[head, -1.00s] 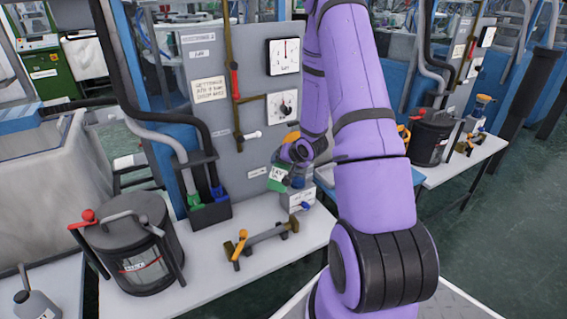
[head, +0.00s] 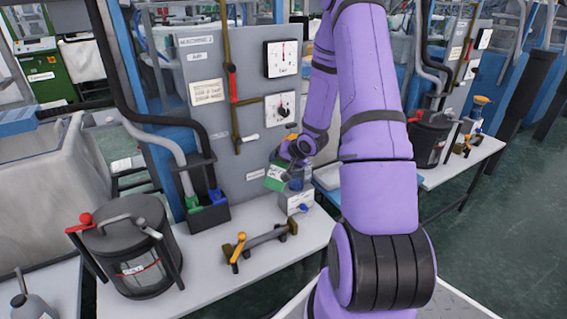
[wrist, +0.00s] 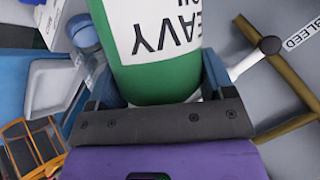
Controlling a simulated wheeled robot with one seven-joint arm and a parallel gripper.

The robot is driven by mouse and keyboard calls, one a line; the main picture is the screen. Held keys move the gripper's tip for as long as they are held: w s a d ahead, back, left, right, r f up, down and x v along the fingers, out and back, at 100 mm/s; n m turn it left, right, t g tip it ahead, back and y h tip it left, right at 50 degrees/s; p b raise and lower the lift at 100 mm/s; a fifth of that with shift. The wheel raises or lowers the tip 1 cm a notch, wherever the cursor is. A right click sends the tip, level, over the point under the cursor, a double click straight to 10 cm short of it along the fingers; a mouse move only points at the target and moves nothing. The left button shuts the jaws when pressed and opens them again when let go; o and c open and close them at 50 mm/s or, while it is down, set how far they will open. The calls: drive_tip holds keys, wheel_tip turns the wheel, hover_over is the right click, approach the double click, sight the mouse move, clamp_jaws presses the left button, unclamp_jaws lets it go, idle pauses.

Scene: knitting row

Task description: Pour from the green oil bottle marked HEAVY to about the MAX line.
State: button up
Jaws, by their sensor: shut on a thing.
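The green bottle (head: 276,178) is in my gripper (head: 290,158), held tilted above the bench at the foot of the grey panel. In the wrist view the bottle (wrist: 160,75) fills the top middle, with a white label that reads HEAVY upside down. The gripper's fingers (wrist: 155,88) close on both its sides. A small grey box (head: 297,201) with a blue tap and a bluish cup (head: 297,184) stands just right of and below the bottle. The bottle's mouth is hidden. I can make out no MAX line, oil level or stream.
A rack (head: 208,214) with green and blue hose ends stands left of the bottle. A bar with an orange-yellow handle (head: 262,242) lies in front. A dark lidded pot (head: 133,250) with a red knob is at left. The grey panel (head: 200,70) with gauges rises close behind.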

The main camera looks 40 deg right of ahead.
drive_tip(key=shift+r, duration=0.2)
drive_tip(key=shift+d+r, duration=0.1)
drive_tip(key=shift+d, duration=0.05)
drive_tip(key=shift+r+g+y, duration=0.3)
drive_tip(key=shift+y, duration=0.1)
idle(0.3)
drive_tip(key=shift+d+r+m+y, duration=0.15)
drive_tip(key=shift+r+m+y, duration=0.2)
drive_tip(key=shift+m+y, duration=0.05)
idle(6.5)
